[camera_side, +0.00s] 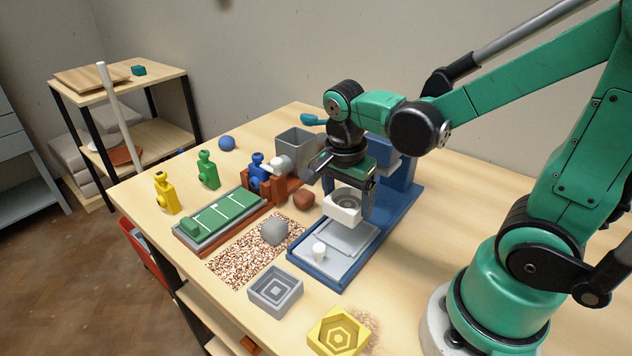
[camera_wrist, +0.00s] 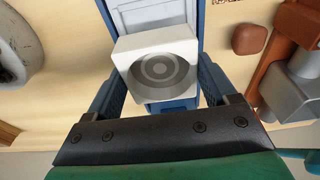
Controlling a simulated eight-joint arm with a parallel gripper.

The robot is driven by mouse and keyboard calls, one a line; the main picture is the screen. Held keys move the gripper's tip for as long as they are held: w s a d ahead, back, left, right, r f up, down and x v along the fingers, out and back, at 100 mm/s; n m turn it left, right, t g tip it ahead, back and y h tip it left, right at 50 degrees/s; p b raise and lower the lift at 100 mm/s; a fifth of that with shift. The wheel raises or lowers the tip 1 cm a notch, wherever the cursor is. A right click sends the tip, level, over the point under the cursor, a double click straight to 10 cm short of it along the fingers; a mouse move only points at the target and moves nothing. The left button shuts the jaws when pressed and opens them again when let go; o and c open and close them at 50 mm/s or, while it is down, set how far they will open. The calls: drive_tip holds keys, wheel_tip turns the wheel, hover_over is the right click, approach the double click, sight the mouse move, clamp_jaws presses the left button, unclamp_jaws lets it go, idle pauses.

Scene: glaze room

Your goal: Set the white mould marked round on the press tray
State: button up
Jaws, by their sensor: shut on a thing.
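The white mould (camera_side: 342,213) is a square block with a round, ringed hollow. My gripper (camera_side: 349,200) is shut on it, a finger on each of two opposite sides, and holds it above the blue press. In the wrist view the mould (camera_wrist: 130,46) sits hollow side showing between the fingers of my gripper (camera_wrist: 160,84). The press tray (camera_side: 330,262) is pale grey with a raised plate, set in the blue base, in front of and below the mould. The mould and arm hide part of the press.
A grey mould with square rings (camera_side: 275,291) and a yellow mould with a hexagonal hollow (camera_side: 339,333) lie near the front edge. A grey lump (camera_side: 273,232) rests on a speckled patch left of the press. A brown lump (camera_side: 304,200) lies close to the press's left side.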

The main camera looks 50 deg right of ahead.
sight(346, 207)
drive_tip(key=shift+f, duration=2.35)
drive_tip(key=o, duration=1.2)
drive_tip(key=shift+f, duration=0.15)
